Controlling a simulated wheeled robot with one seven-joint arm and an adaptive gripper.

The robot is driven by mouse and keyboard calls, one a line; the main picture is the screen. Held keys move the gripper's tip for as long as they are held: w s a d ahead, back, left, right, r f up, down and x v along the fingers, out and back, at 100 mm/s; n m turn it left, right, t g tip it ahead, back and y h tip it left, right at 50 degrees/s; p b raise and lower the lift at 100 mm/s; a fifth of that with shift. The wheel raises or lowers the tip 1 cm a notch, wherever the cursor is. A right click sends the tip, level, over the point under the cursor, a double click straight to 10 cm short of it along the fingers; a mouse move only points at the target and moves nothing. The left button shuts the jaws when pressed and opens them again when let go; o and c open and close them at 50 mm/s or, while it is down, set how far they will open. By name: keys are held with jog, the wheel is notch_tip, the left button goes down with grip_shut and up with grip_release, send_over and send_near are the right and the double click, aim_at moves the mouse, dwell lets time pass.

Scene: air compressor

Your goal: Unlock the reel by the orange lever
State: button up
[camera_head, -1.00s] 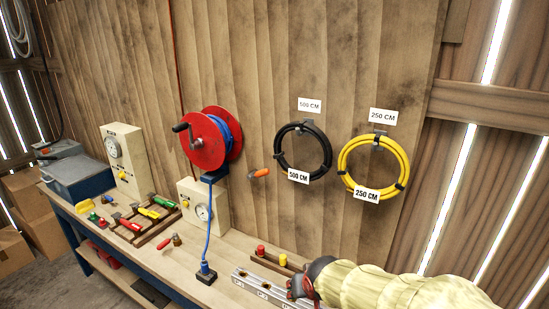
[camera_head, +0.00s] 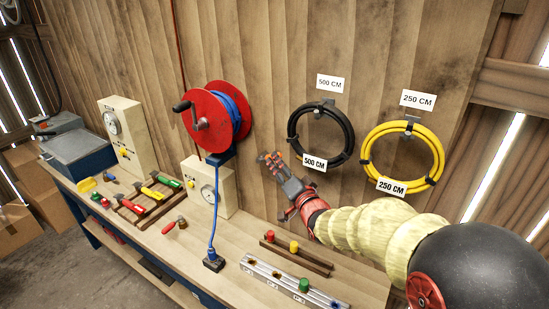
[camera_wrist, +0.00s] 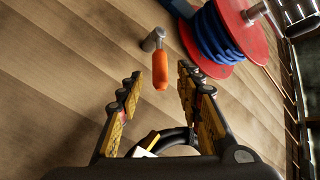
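The orange lever (camera_wrist: 160,70) sticks out from a grey pivot on the wooden wall. In the head view its orange shows just at my fingertips, partly hidden by them. The reel (camera_head: 206,122) has red discs, a black crank and blue hose, and hangs on the wall left of the lever. It also shows at the upper right in the wrist view (camera_wrist: 238,35). My gripper (camera_wrist: 160,92) is open and empty. In the wrist view the lever's free end appears between the two fingertips, seemingly a little ahead of them; contact cannot be told.
A black hose coil (camera_head: 321,135) and a yellow one (camera_head: 403,157) hang on the wall to the right. Below is a workbench (camera_head: 180,250) with a gauge box (camera_head: 208,192), a metal rail (camera_head: 290,282), coloured-handled tools and a blue plug block (camera_head: 213,262).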

jog(key=shift+x, duration=2.6)
jog(key=c, duration=0.3)
grip_shut()
